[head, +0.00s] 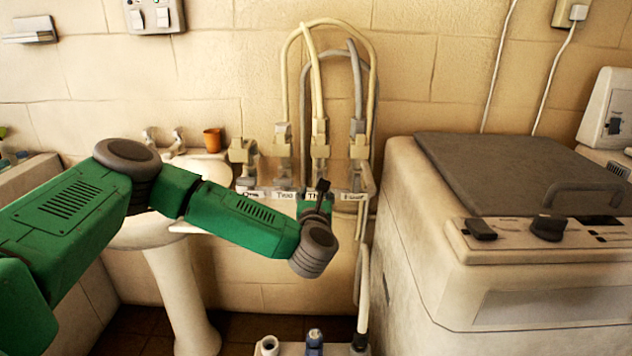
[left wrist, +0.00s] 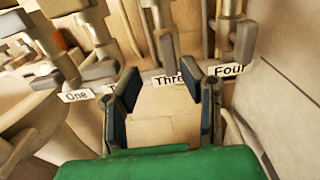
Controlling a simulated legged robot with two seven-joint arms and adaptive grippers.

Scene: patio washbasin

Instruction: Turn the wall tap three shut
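Several wall taps stand in a row above labels reading One, Two, Three and Four. The tap above the label Three (left wrist: 168,79), wall tap three (left wrist: 164,42), is a pale metal body; in the head view it is the one with a cream hose (head: 320,132). My left gripper (left wrist: 166,92) is open and empty, its two dark fingers apart below tap three with the label Three showing between them. In the head view the left gripper (head: 319,190) partly covers that label. I cannot tell the tap handle's angle or whether a finger touches it. My right gripper is out of view.
Label One (left wrist: 76,96) is left. A washing machine (head: 405,270) stands right. A washbasin (head: 145,232) with an orange cup (head: 212,139) is left, behind my arm.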

